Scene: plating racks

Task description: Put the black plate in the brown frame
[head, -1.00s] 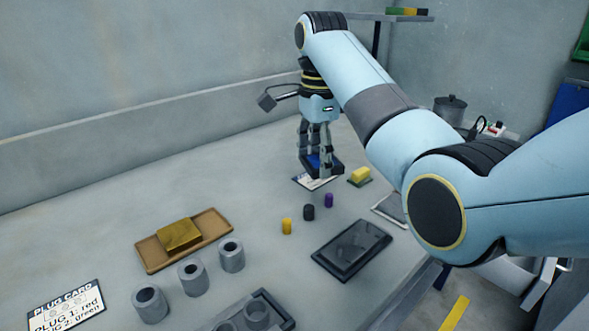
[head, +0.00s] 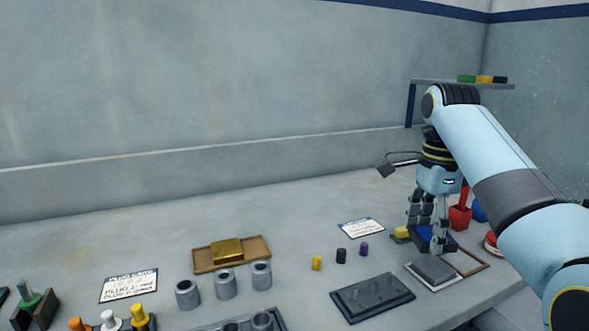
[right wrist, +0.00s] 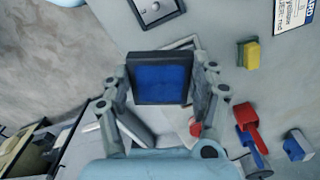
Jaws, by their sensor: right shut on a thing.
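My right gripper (head: 428,230) is shut on a square black plate with a blue face (head: 451,244). The plate also shows between the fingers in the right wrist view (right wrist: 160,78). In the head view I hold it over the right part of the table, beside the brown frame (head: 480,268). The plate and fingers hide part of that frame's far left side. The frame's visible inside looks bare. I cannot tell the plate's height above the table. My left gripper is not in view.
A grey plate (head: 433,268) in a pale frame lies left of the brown frame.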

